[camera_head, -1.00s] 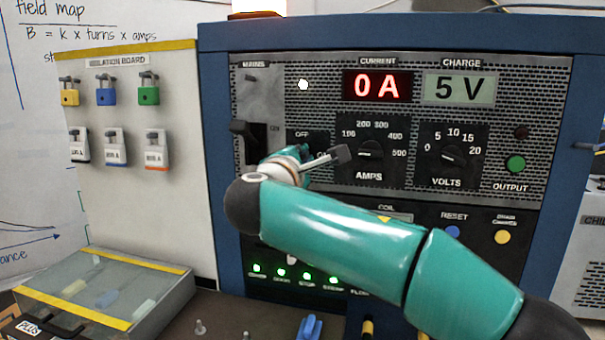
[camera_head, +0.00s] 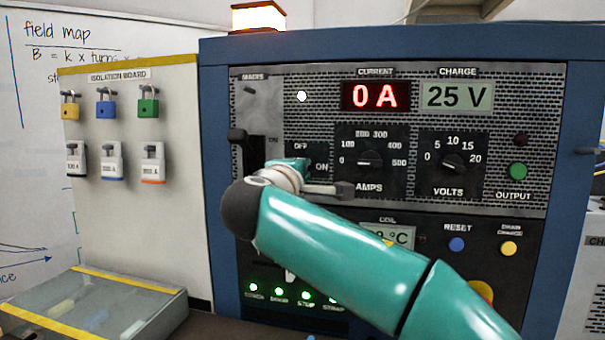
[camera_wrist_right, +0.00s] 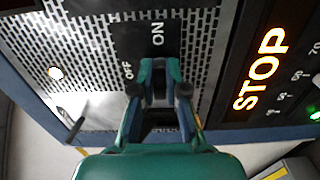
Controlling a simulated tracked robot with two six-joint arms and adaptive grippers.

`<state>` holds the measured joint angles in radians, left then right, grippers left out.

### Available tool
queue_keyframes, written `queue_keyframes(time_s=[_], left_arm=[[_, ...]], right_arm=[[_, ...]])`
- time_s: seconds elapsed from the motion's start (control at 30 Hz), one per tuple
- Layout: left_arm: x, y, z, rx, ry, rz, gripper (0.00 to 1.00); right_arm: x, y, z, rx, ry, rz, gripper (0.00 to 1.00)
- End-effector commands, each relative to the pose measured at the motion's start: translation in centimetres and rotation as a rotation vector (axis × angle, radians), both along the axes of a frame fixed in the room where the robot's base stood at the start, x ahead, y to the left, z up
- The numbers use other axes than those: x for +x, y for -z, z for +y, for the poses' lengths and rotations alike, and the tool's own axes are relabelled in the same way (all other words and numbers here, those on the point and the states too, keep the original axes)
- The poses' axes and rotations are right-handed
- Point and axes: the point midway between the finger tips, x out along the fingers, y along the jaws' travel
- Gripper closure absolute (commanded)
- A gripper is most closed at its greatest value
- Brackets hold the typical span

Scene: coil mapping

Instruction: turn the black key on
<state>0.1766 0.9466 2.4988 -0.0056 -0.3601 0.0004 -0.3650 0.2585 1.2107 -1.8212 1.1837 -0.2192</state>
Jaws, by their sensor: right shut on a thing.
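My right gripper (camera_wrist_right: 160,78) is at the OFF/ON switch plate (camera_head: 305,150) on the blue cabinet. In the right wrist view its teal fingers with dark pads are shut close to the panel, just below the ON mark (camera_wrist_right: 158,34) and right of the OFF mark (camera_wrist_right: 127,70). The black key itself is hidden between and behind the fingers, so I cannot tell its angle. In the head view my wrist (camera_head: 275,180) covers the key and the fingertips. My left gripper is in neither view.
The current display (camera_head: 376,96) reads 0 A and the charge display (camera_head: 456,96) reads 25 V. The AMPS dial (camera_head: 369,160) is close on the right. An amber STOP sign (camera_wrist_right: 260,68) glows in the wrist view.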

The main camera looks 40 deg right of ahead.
Motion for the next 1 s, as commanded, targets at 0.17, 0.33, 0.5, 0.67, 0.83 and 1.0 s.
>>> queue_keyframes(time_s=[0.17,0.33,0.5,0.67,0.83,1.0], left_arm=[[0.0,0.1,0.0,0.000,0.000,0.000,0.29],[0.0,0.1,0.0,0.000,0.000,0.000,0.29],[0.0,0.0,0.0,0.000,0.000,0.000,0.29],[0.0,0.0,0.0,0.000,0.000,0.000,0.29],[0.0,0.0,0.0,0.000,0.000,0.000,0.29],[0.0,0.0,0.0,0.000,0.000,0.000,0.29]], right_arm=[[0.1,0.7,0.1,0.009,0.002,0.012,1.00],[0.1,0.7,0.1,0.009,0.001,0.012,0.69],[0.1,0.4,0.1,0.007,0.001,0.009,0.62],[0.0,0.3,0.1,0.005,0.000,0.006,0.62],[-0.6,0.2,0.8,0.006,-0.001,0.005,0.62],[-2.3,0.2,2.9,0.005,-0.004,0.005,0.62]])
